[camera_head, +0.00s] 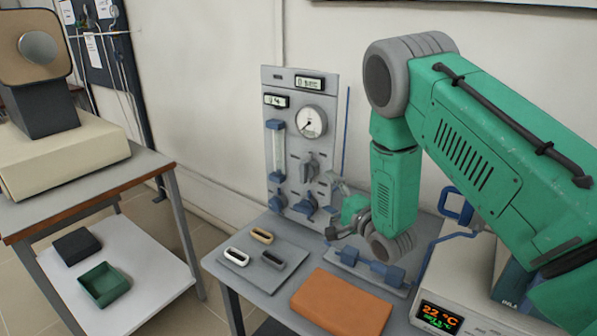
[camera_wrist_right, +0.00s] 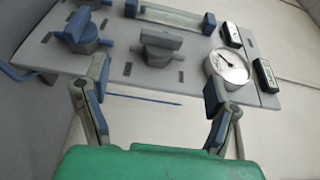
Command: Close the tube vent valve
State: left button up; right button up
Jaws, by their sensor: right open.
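A grey upright panel (camera_head: 268,128) carries a round gauge (camera_head: 311,121), a glass flow tube (camera_head: 276,148), a grey handle valve (camera_head: 309,167) and blue handle valves (camera_head: 305,207) lower down. In the right wrist view the grey handle (camera_wrist_right: 160,42) and a blue handle (camera_wrist_right: 82,30) lie beyond the fingertips. I cannot tell which is the tube vent valve. My right gripper (camera_head: 333,205) is open and faces the panel's right side; it also shows in the right wrist view (camera_wrist_right: 157,88). Nothing is between its fingers. My left gripper is out of view.
A mat (camera_head: 285,241) with small oval boats and an orange block (camera_head: 341,301) lie in front of the panel. Blue fittings (camera_head: 386,272) on a plate sit below my right wrist. A furnace controller (camera_head: 440,317) reads 22 °C at right. A second table (camera_head: 90,196) stands left.

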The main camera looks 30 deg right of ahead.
aim_at(305, 175)
jog(key=w, duration=1.2)
jog(key=shift+p, duration=0.3)
jog(key=c, duration=1.2)
